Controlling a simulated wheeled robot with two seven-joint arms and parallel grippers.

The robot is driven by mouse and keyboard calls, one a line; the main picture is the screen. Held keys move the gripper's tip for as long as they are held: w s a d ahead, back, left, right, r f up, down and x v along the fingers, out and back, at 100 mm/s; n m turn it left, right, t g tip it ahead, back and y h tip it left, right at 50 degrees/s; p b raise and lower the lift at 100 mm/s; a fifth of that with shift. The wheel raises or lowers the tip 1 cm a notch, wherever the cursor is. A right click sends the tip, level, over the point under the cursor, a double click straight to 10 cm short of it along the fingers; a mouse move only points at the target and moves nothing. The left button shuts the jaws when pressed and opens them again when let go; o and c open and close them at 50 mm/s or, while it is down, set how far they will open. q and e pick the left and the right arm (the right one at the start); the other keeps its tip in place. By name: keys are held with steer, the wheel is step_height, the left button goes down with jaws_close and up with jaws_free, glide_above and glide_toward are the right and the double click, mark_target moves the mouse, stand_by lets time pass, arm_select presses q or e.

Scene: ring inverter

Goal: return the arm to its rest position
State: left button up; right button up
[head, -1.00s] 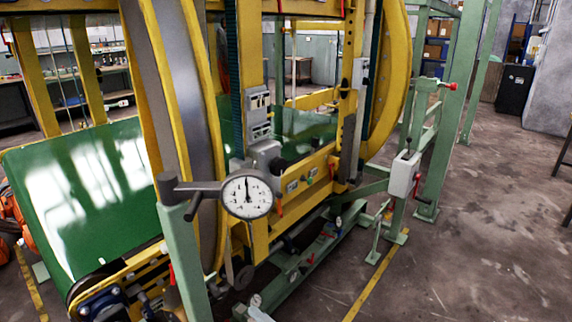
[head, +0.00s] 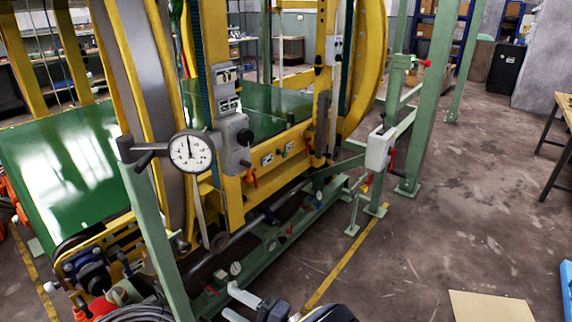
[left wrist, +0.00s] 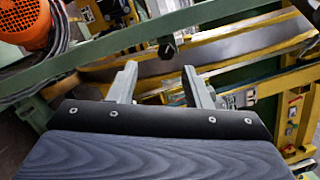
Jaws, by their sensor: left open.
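My left gripper (head: 228,301) shows at the bottom edge of the head view, with two pale grey fingers spread apart beside the green floor frame of the machine. In the left wrist view my left gripper (left wrist: 160,86) is open, with nothing between its fingers. Behind it are blurred grey and yellow curved bands and a dark knob (left wrist: 167,48). The rest of the left arm is mostly cut off by the bottom of the head view. My right gripper is not in view.
The yellow ring inverter (head: 232,180) fills the left and middle. A white switch box (head: 380,149) is on a green frame. A table (head: 562,125) stands at right.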

arm_select(q)
steer(key=s+a+r+n+g+h+p, duration=0.35)
steer(key=s+a+n+g+h, duration=0.25)
steer(key=s+a+g+h, duration=0.55)
steer(key=s+d+r+n+t+h+p, duration=0.1)
steer(key=s+r+n+t+h+p, duration=0.3)
steer(key=r+t+h, duration=0.3)
steer(key=shift+s+r+n+t+h+p, duration=0.35)
steer(key=shift+s+r+n+h, duration=0.5)
steer(key=shift+r, duration=1.3)
steer(key=shift+w, duration=0.15)
